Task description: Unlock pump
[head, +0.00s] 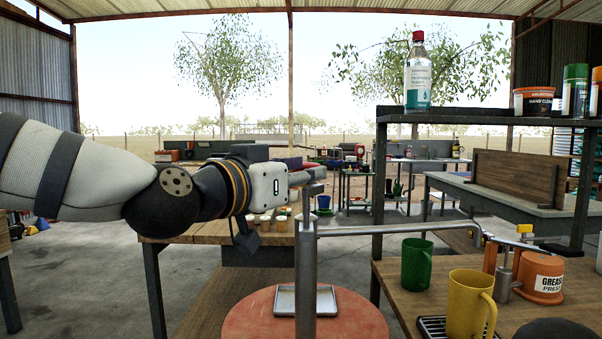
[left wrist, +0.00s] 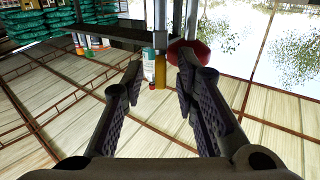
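The pump shows in the head view as a grey upright post (head: 306,265) with a thin horizontal pipe (head: 400,230) running right. It stands by a round red top (head: 250,322) that bears a small metal tray (head: 325,299). My left gripper (head: 312,176) is at the post's upper end. In the left wrist view, which is upside down, its two fingers (left wrist: 160,82) are apart. A red knob (left wrist: 190,52) on a grey stem is close to the right-hand finger, partly behind it; I cannot tell whether they touch. My right gripper is out of view.
A green mug (head: 416,264), a yellow mug (head: 468,305) and an orange grease pot (head: 541,279) stand on the right bench. A shelf above holds a clear bottle (head: 417,75) and tins. A wooden table (head: 220,234) is behind my left arm.

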